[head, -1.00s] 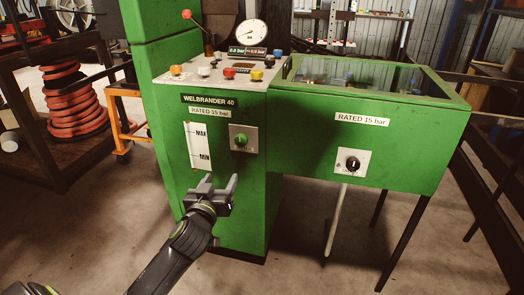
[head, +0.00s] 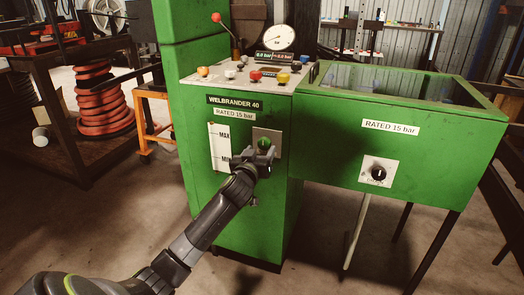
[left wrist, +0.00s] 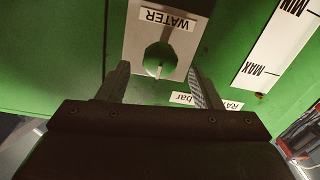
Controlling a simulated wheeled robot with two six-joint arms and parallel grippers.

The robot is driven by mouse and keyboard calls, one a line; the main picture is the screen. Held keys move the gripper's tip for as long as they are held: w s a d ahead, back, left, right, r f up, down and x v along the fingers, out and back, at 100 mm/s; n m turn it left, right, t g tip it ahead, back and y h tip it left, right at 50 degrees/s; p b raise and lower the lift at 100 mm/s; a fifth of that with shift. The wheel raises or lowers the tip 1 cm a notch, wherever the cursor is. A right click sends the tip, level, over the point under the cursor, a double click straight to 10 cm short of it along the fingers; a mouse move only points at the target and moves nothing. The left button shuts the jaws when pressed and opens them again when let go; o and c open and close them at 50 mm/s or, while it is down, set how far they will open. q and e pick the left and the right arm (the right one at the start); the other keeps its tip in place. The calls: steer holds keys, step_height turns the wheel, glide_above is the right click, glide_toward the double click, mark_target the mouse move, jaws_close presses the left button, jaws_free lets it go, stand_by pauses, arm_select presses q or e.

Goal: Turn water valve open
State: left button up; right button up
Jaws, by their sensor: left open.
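The water valve is a round green knob (head: 264,144) on a grey plate on the front of the green machine. In the left wrist view the knob (left wrist: 160,60) sits below the upside-down label WATER (left wrist: 167,18), with a pale mark on its lower edge. My left gripper (head: 262,156) is open in front of the knob and partly covers it in the head view. In the left wrist view its two fingers (left wrist: 159,82) stand to either side of the knob, and I see no contact. My right gripper is not in view.
A black knob (head: 378,173) on a white plate is on the tank (head: 440,150) to the right. A control panel with coloured buttons and a pressure gauge (head: 280,38) is above. A MAX/MIN level strip (head: 220,147) is left of the valve. Red hose coils (head: 103,105) stand at left.

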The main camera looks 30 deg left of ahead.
mark_target(265, 143)
arm_select(q)
steer(key=shift+x, duration=1.2)
steer(key=shift+w, duration=0.15)
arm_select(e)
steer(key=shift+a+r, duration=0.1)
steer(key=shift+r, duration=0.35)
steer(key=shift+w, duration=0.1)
arm_select(q)
steer(key=c, duration=1)
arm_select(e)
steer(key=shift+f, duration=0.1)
